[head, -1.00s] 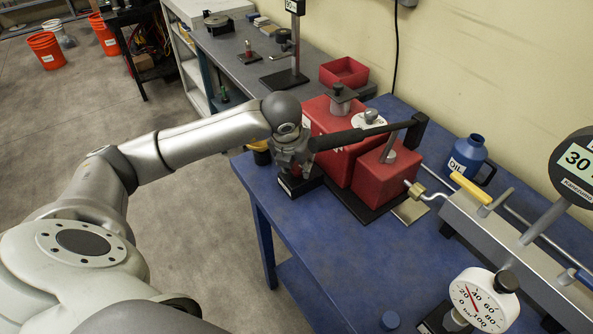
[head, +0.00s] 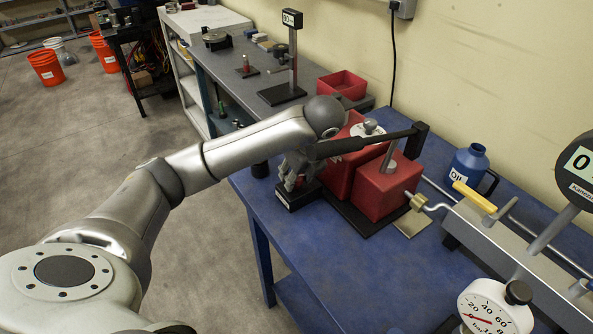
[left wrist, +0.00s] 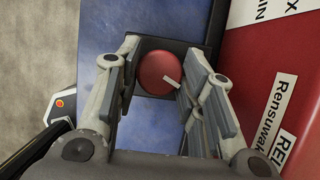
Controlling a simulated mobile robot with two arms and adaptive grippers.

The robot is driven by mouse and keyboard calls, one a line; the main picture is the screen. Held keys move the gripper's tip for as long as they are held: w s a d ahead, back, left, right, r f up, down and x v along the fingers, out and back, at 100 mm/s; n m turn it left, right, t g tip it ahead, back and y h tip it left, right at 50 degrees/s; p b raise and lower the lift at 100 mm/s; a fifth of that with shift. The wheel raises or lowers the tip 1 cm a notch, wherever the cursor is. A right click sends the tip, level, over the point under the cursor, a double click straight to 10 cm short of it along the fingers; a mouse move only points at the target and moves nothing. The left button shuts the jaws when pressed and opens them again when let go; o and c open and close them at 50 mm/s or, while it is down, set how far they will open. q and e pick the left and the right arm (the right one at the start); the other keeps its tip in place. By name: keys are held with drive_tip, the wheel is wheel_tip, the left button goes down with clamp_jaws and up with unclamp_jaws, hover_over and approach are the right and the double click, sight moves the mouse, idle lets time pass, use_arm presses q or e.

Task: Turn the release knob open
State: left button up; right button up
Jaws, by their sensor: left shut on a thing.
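The release knob (left wrist: 158,72) is a round red cap with a white pointer mark, on a dark square base, in the left wrist view. Its mark points toward the lower right of that view. My left gripper (left wrist: 160,80) is shut on the knob, with a finger on each side. In the head view my left gripper (head: 289,177) is low at the left end of the red pump (head: 385,188), and hides most of the knob. The dial gauge (head: 492,308) has its needle pointing left, at the low end. The display (head: 579,172) shows 0. My right gripper is not in view.
A long black pump handle (head: 372,143) runs close above my left gripper. A blue oil can (head: 470,165) stands behind the grey rail with a yellow grip (head: 474,196). The front of the blue bench (head: 335,262) is clear.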

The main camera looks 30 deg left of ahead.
use_arm(q)
drive_tip(key=shift+w+r+n+p, duration=0.2)
drive_tip(key=shift+n+p, duration=0.35)
drive_tip(key=shift+n, duration=0.25)
drive_tip(key=shift+g, duration=0.3)
drive_tip(key=o, duration=0.9)
drive_tip(key=shift+s+f, duration=0.1)
drive_tip(key=shift+o, duration=0.4)
wheel_tip(320, 180, up, 10)
drive_tip(key=shift+s+f, duration=0.1)
drive_tip(key=shift+f, duration=0.05)
